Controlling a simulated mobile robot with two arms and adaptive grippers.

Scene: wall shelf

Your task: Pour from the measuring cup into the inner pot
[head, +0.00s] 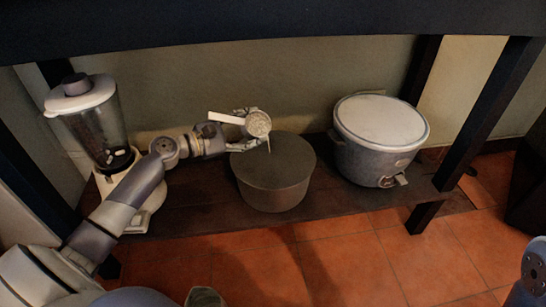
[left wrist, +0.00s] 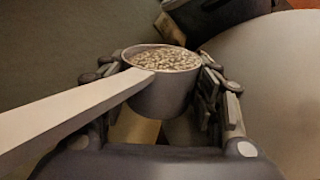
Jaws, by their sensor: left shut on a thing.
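The measuring cup (head: 258,124) is small and round, with a long pale handle and pale grains inside. My left gripper (head: 252,120) is shut on it, one finger on each side, as the left wrist view shows with the cup (left wrist: 163,97) full nearly to its rim. The inner pot (head: 273,176) is a wide, dark grey-brown round vessel on the shelf. The cup shows above the pot's back left rim in the head view. A thin pale streak shows just below the cup; I cannot tell what it is. My right gripper is out of view.
A blender (head: 92,125) stands at the left end of the wooden shelf (head: 195,195), near my left arm. A rice cooker (head: 378,140) with a pale lid stands right of the pot. Dark shelf posts (head: 490,110) and a dark upper board frame the space.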

